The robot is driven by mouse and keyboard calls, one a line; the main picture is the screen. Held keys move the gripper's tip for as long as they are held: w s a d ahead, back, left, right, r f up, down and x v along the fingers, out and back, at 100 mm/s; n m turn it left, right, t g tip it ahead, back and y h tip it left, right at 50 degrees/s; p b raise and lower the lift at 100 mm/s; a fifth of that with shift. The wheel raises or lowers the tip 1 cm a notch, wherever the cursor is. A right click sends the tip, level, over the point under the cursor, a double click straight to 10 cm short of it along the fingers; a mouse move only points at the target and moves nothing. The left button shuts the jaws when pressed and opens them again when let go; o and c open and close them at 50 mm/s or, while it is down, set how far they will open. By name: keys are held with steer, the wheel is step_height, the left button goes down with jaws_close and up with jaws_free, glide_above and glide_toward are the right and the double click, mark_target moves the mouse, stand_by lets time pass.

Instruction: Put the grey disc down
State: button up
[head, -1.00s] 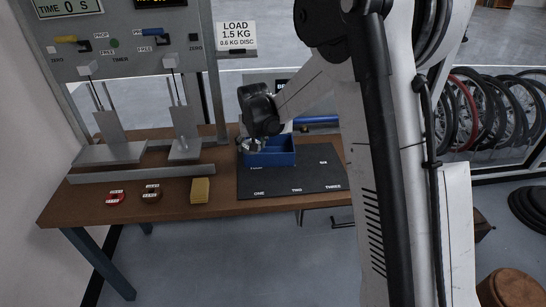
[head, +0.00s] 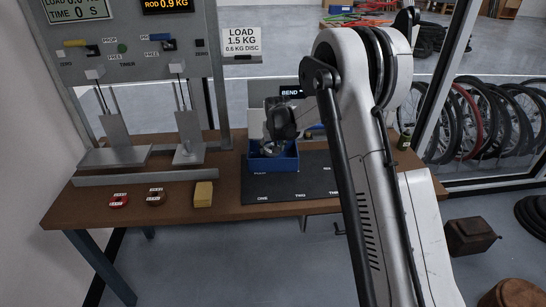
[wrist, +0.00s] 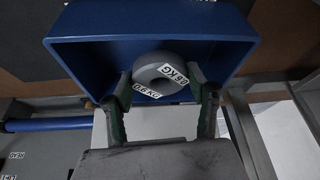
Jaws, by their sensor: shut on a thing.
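The grey disc (wrist: 152,72) has a centre hole and white labels, one reading 0.6 KG. In the wrist view it sits between the two fingers of my gripper (wrist: 160,92), which is shut on it. The blue bin (wrist: 85,57) surrounds the disc in that view, with the disc over or inside its opening. In the head view my gripper (head: 271,148) is at the opening of the blue bin (head: 277,165). I cannot tell whether the disc touches the bin floor.
The bin stands at the back of a dark mat (head: 290,187) marked ONE, TWO, THREE. A red disc (head: 118,201), a brown disc (head: 156,197) and a yellow block (head: 203,194) lie on the wooden bench to the left. A test rig (head: 115,155) stands behind them.

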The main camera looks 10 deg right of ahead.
mark_target(273, 156)
steer(key=shift+w+d+f, duration=0.15)
steer(key=shift+d+f, duration=0.1)
steer(key=shift+f, duration=1.9)
steer(key=shift+f, duration=0.2)
steer(key=o, duration=1.3)
steer(key=shift+r, duration=0.2)
